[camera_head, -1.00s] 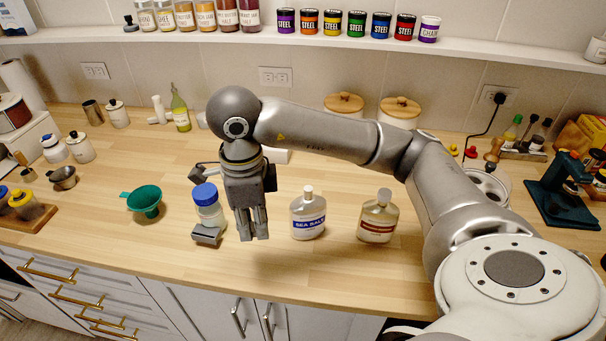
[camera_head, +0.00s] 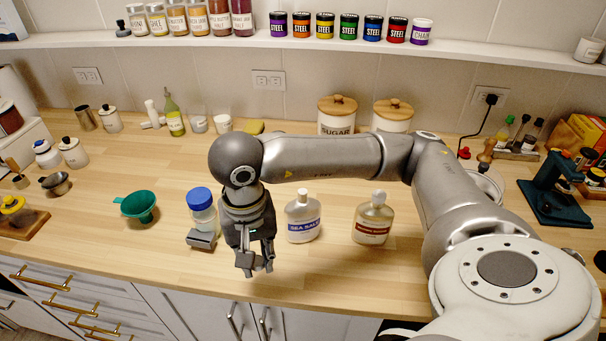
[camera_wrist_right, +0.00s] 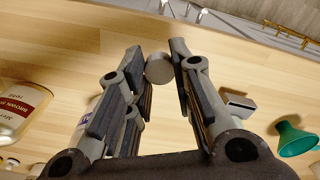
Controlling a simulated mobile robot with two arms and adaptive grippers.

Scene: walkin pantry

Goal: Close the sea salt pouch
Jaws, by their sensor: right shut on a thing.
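The sea salt pouch (camera_head: 303,222), pale with a blue label and a narrow top spout, stands upright on the wooden counter. In the right wrist view it is mostly hidden behind a finger. My right gripper (camera_head: 254,264) points down to the left of the pouch and nearer the counter's front edge, apart from it. It is shut on a small grey round piece (camera_wrist_right: 159,69), which looks like a cap, between its fingertips. My left gripper is not in view.
A brown-labelled pouch (camera_head: 372,224) stands right of the sea salt. A blue-lidded jar (camera_head: 202,212), a small grey block (camera_head: 201,239) and a green funnel (camera_head: 139,206) are to the left. Canisters (camera_head: 337,117) stand at the back. The front counter strip is clear.

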